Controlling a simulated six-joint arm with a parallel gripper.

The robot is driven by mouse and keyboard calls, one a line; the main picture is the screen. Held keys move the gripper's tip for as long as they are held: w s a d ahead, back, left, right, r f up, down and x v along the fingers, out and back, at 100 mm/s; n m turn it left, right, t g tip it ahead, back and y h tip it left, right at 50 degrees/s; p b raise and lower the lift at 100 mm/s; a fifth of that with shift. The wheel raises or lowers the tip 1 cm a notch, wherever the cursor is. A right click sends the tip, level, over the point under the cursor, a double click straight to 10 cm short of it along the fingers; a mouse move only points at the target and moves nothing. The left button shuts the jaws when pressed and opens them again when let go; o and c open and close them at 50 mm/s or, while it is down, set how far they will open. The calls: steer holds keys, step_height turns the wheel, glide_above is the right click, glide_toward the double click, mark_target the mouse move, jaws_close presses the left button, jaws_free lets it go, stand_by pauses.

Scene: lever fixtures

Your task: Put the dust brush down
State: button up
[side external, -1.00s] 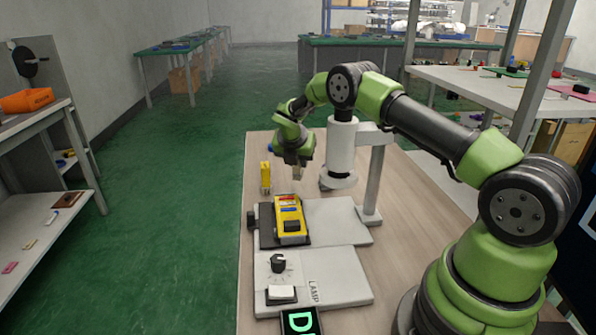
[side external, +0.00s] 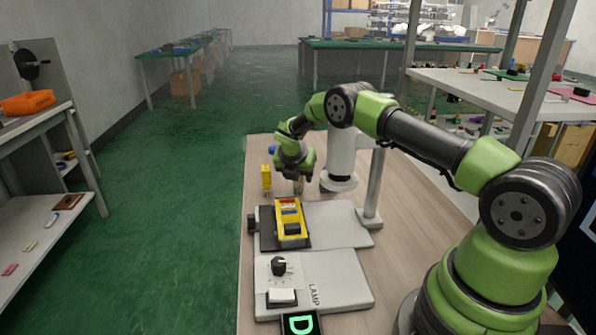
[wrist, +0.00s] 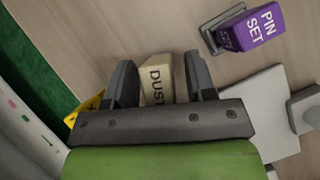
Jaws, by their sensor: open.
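The dust brush shows in the wrist view as a cream block (wrist: 157,88) with the word DUST on it. My gripper (wrist: 160,60) is open, with one finger on each side of the block and a narrow gap at each side. The lower part of the block is hidden behind the gripper body. In the side view my gripper (side external: 298,186) points down, low over the wooden table behind the yellow tray. The brush is too small there to tell clearly, and I cannot tell whether it touches the table.
A purple PIN SET block (wrist: 262,27) sits beside the brush. A yellow upright object (side external: 266,180) stands left of my gripper. A yellow tray (side external: 291,231) on a fixture and a lamp panel with a knob (side external: 278,267) lie nearer. A grey post (side external: 374,185) stands to the right.

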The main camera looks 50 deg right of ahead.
steer(key=s+a+r+m+t+y, duration=0.1)
steer(key=s+a+r+m, duration=0.35)
steer(key=r, duration=0.35)
steer(key=s+a+r+m+y, duration=0.1)
steer(key=s+a+r+m, duration=0.35)
steer(key=r, duration=0.45)
steer(key=s+a+r+m+t+y, duration=0.1)
steer(key=s+a+r+m, duration=0.2)
steer(key=a+r, duration=0.35)
steer(key=s+a+r+m+t+y, duration=0.1)
steer(key=s+a+r+m+y, duration=0.1)
steer(key=s+a+m, duration=0.2)
steer(key=s+a+r+m+t+y, duration=0.1)
steer(key=s+a+r+m+y, duration=0.1)
steer(key=s+m, duration=0.8)
steer(key=s+a, duration=0.1)
steer(key=s, duration=0.3)
steer(key=shift+a+r+m+t+y, duration=0.15)
steer(key=shift+a+m+t+y, duration=0.15)
steer(key=shift+a+m+y, duration=0.1)
